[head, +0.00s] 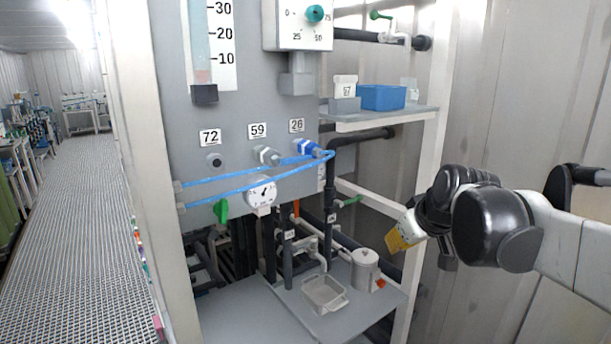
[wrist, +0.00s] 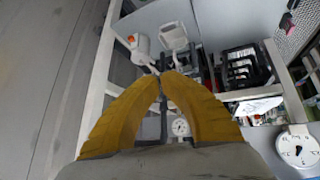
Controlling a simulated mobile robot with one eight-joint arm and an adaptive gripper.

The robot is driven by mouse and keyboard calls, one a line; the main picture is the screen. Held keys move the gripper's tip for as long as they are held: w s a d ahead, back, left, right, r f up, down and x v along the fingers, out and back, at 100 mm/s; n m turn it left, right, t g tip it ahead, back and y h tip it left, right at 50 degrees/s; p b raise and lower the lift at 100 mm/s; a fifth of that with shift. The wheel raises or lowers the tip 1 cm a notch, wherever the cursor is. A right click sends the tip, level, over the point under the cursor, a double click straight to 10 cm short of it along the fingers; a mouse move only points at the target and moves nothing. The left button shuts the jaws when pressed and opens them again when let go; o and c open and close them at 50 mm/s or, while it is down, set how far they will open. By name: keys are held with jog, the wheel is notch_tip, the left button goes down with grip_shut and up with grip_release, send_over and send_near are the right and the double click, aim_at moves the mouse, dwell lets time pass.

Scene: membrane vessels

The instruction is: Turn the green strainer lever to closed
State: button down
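Several green levers show in the head view, and I cannot tell which one is the strainer's. One green lever (head: 221,210) hangs down at the lower left of the grey panel. Another green handle (head: 350,201) sticks out sideways on the dark piping below the shelf. A third green lever (head: 380,15) is on the pipe at the top right. My gripper (head: 391,246), with yellow fingers, is in the air right of the piping, apart from all of them. In the wrist view the fingertips (wrist: 160,76) meet with nothing seen between them. No green lever is clear there.
A grey metal pot (head: 365,268) and a shallow tray (head: 324,293) stand on the low bench. Blue hoses (head: 240,196) cross the panel front by a round gauge (head: 261,193). A shelf (head: 385,119) holds a blue box (head: 381,97). A white frame post (head: 425,170) stands near my gripper.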

jog(key=s+f+m+b, duration=0.2)
jog(key=s+f, duration=0.6)
jog(key=s, duration=0.3)
jog(key=s+f+m+h+b, duration=0.1)
jog(key=s+f+m+b, duration=0.1)
jog(key=s+f, duration=0.7)
jog(key=s+b, duration=0.1)
jog(key=s, duration=0.2)
jog(key=shift+a+f+g, duration=0.15)
jog(key=shift+a+g, duration=0.25)
